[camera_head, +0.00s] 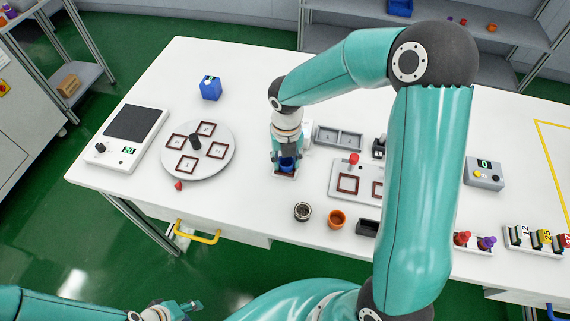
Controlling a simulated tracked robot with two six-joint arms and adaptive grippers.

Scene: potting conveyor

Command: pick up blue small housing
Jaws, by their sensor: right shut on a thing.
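The blue small housing (288,164) is between the fingers of my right gripper (287,160), which points down over the middle of the table. The gripper is shut on it, and its fingers hide part of it. A small brown square frame (285,176) lies directly under it; I cannot tell whether the housing touches it. My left gripper (186,309) is low at the bottom left, in front of the table and away from the objects. Its fingers appear spread and empty. A larger blue block (211,88) stands at the back left of the table.
A round plate (217,164) with several brown square frames stands left of my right gripper. A scale-like device (127,136) is further left. A grey tray (339,138), a dark cup (302,212) and an orange cup (337,220) are nearby.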

